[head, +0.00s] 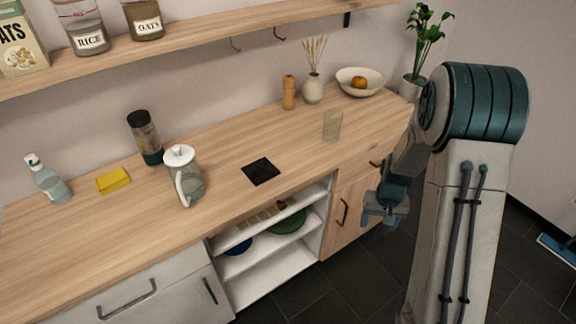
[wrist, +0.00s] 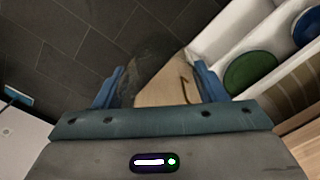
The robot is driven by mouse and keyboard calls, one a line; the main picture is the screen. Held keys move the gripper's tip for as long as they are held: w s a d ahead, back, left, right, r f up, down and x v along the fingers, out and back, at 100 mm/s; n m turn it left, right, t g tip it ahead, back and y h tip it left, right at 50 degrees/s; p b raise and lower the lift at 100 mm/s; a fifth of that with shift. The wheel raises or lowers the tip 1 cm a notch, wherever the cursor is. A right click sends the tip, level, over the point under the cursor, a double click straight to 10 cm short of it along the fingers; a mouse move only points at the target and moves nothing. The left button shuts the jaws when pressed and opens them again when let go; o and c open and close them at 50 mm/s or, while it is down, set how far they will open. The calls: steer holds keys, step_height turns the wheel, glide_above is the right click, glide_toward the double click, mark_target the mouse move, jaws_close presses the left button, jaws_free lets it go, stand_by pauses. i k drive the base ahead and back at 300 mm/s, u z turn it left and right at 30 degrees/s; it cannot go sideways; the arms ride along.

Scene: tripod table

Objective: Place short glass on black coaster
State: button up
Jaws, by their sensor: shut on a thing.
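A black square coaster (head: 261,171) lies flat on the wooden counter, right of the pitcher. A clear glass (head: 332,124) stands upright on the counter, behind and right of the coaster. My gripper (head: 383,217) is in front of the counter's right end, out over the floor. In the wrist view its two blue fingers (wrist: 160,88) are well apart, shut on a dark see-through thing (wrist: 150,62). That thing looks like a glass, but its outline is faint and I cannot tell its height. It is hard to make out in the head view.
A glass pitcher (head: 184,176) with a white lid stands left of the coaster. A bottle (head: 145,137), yellow sponge (head: 113,181) and soap dispenser (head: 48,180) are farther left. A pepper mill (head: 289,92), vase (head: 312,89) and bowl (head: 359,83) stand behind. Counter around the coaster is clear.

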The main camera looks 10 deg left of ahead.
mark_target(261, 170)
steer(key=z, duration=1.1)
steer(key=k, duration=0.5)
steer(key=u, duration=1.35)
